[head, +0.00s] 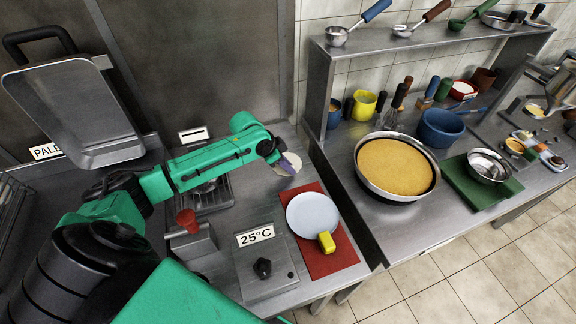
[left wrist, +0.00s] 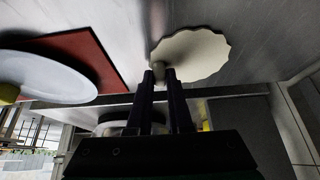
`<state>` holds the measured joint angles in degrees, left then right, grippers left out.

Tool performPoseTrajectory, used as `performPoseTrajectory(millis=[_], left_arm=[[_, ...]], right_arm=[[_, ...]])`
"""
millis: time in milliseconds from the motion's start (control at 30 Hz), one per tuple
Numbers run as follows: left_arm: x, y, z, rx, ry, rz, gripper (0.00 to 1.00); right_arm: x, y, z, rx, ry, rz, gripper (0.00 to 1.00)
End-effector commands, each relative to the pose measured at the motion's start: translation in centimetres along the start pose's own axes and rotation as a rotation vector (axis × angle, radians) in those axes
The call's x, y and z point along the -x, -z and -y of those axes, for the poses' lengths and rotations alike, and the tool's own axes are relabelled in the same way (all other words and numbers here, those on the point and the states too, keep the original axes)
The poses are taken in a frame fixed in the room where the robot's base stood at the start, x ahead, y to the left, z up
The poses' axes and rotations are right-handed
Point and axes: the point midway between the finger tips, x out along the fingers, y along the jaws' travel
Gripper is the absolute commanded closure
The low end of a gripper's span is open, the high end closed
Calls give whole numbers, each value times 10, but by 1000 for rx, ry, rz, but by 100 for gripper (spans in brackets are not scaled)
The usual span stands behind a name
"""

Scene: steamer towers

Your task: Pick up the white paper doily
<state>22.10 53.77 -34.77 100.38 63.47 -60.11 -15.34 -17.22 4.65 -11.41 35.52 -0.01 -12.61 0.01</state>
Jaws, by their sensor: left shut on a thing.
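The white paper doily (head: 293,160) is a thin, pale disc on the far side of the steel counter, behind the red mat. In the left wrist view the doily (left wrist: 195,57) shows its scalloped edge. My left gripper (head: 282,166) is at the doily's near edge. In the left wrist view its dark fingertips (left wrist: 160,72) are shut on that edge. The fingers cover part of the rim. I cannot tell whether the doily is clear of the counter. My right gripper is in neither view.
A red mat (head: 335,263) holds a white plate (head: 312,213) and a yellow block (head: 326,242). A control box marked 25°C (head: 263,262) stands left of it. A steel shelf stands right of the doily. A large steamer pan (head: 433,184) is on the right counter.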

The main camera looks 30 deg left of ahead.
Motion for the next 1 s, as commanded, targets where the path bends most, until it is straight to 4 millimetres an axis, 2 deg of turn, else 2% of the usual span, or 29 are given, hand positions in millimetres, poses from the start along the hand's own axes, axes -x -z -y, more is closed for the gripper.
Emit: performPoseTrajectory(millis=[167, 267, 367, 600, 733, 867, 1000], left_arm=[[8, 5, 1, -1, 1, -1, 100], [22, 13, 1, -2, 3, -1, 100], [46, 27, 2, -3, 5, -4, 100], [125, 73, 1, -3, 5, -7, 100], [156, 90, 1, -2, 3, -5, 100], [171, 99, 0, 0, 0, -3, 100], [174, 100, 0, 1, -1, 0, 100]], right_arm=[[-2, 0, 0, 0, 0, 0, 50], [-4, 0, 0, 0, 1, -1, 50], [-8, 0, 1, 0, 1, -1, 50], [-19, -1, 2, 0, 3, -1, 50], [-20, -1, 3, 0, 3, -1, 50], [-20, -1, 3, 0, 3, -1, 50], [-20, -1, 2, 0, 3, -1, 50]])
